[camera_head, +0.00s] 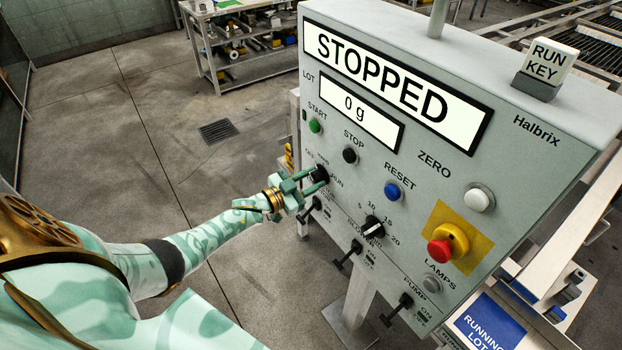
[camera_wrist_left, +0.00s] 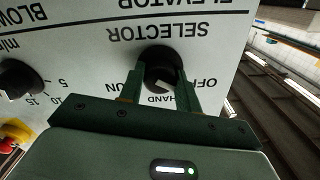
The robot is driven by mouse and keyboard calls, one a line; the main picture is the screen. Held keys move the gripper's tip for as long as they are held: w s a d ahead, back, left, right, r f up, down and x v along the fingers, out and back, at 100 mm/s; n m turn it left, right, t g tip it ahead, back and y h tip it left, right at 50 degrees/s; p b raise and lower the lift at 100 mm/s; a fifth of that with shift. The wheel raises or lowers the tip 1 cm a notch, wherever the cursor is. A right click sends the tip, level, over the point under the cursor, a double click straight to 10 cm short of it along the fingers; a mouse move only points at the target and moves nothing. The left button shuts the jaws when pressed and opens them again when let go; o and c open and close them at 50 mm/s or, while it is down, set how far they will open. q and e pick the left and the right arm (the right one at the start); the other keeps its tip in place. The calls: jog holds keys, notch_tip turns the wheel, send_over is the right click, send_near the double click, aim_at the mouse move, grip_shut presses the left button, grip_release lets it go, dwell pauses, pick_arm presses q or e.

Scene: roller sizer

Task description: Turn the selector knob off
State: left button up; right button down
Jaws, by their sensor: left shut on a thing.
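The black selector knob (camera_head: 321,173) is on the left part of the grey control panel. The left wrist view shows the knob (camera_wrist_left: 161,66) close up, with the labels upside down. Its white mark appears turned toward the HAND label, between OFF and RUN. My left gripper (camera_head: 313,180) is shut on the knob, one finger on each side; the fingers also show in the left wrist view (camera_wrist_left: 160,76). Part of the knob is hidden by the fingers in the head view. My right gripper is out of view.
The display (camera_head: 390,82) reads STOPPED, and the smaller one (camera_head: 360,110) reads 0 g. Black levers stick out below.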

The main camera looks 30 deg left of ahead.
pick_arm(q)
jog(key=shift+s+f, duration=0.1)
jog(key=shift+f, duration=0.05)
dwell(0.4)
jog(key=o, duration=1)
jog(key=shift+c, duration=0.2)
jog(key=p+v, duration=0.1)
jog(key=v, duration=1.5)
jog(key=shift+s+a, duration=0.1)
